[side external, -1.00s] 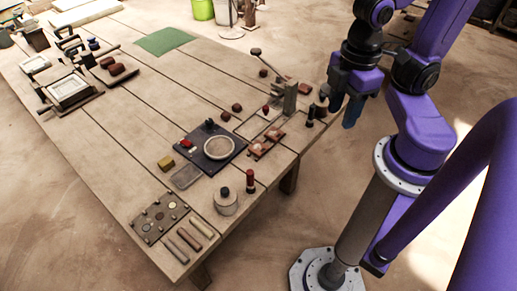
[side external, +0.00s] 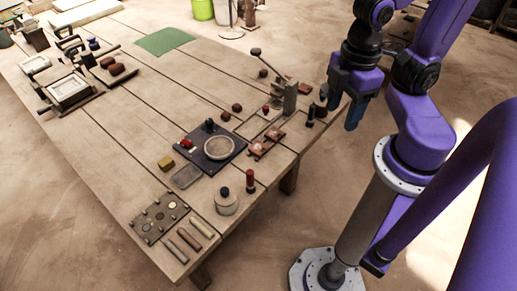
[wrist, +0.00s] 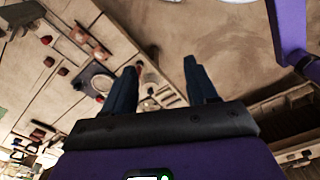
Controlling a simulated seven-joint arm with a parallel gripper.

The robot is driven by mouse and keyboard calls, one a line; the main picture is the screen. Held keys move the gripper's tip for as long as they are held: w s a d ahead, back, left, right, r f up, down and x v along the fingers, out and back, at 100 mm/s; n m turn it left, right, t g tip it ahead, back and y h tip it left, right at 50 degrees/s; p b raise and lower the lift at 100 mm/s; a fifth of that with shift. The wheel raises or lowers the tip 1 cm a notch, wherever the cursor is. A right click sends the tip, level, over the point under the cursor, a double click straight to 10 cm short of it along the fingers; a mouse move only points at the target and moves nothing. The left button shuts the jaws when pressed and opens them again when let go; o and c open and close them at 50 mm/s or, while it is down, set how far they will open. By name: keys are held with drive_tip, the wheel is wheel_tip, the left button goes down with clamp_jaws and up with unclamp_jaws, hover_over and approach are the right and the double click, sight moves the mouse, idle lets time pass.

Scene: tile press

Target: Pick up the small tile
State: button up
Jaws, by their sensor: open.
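My gripper (side external: 344,108) hangs open and empty above the right end of the wooden table, beside the lever press. Its two fingers also show wide apart in the wrist view (wrist: 160,70). Reddish-brown flat pieces (side external: 259,149) lie near the press, left of and below my gripper in the side view; they also show at upper left in the wrist view (wrist: 80,36). I cannot tell for certain which piece is the small tile. Nothing is between the fingers.
The lever press (side external: 290,97) stands close left of my gripper, with dark cylinders (side external: 310,115) nearby. The table's middle is mostly clear.

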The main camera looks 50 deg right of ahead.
drive_tip(key=o, duration=0.4)
